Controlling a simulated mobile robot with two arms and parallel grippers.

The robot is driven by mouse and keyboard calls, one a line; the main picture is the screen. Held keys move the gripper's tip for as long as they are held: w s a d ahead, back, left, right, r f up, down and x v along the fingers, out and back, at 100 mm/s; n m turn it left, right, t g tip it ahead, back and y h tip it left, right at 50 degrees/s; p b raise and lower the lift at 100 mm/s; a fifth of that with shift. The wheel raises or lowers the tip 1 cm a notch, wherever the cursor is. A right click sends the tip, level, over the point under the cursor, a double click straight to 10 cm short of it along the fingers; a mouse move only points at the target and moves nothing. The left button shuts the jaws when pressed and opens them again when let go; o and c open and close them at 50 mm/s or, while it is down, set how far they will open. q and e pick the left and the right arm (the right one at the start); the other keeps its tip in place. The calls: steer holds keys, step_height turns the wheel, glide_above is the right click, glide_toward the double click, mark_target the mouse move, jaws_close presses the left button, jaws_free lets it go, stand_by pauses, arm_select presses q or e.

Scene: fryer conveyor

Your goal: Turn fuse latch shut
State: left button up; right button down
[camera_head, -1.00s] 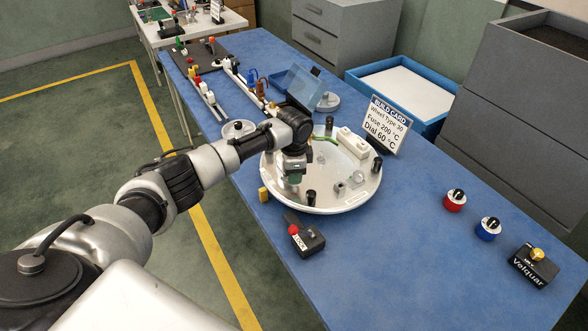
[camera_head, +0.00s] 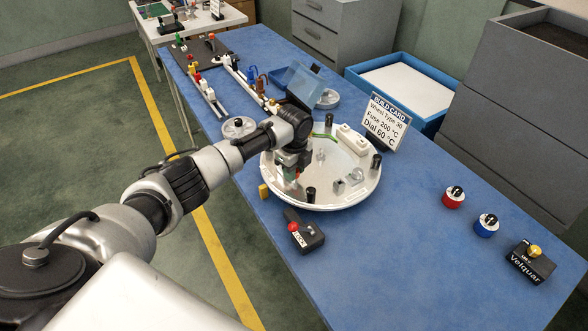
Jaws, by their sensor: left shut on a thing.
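My left gripper (camera_head: 290,178) points down over the left part of the round white plate (camera_head: 345,200). It is shut on a small part that I take to be the fuse latch; the fingers and wrist hide most of it. A bit of green shows at the fingertips. A clear small piece, a grey block and several black posts stand on the plate. A white block (camera_head: 351,141) sits at its back right. My right gripper is not in view.
A build card (camera_head: 385,122) stands behind the plate. A black box with a red button (camera_head: 305,236) lies in front. Red (camera_head: 454,197) and blue (camera_head: 487,225) knobs and a black Velquar box (camera_head: 530,264) are at the right. The blue table between is clear.

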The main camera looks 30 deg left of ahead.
arm_select(q)
steer(key=shift+r+m, duration=0.1)
steer(key=shift+m, duration=0.4)
steer(key=o, duration=0.7)
steer(key=shift+c, duration=0.2)
step_height(320, 180, up, 11)
steer(key=b, duration=0.1)
steer(key=shift+f, duration=0.2)
stand_by(0.3)
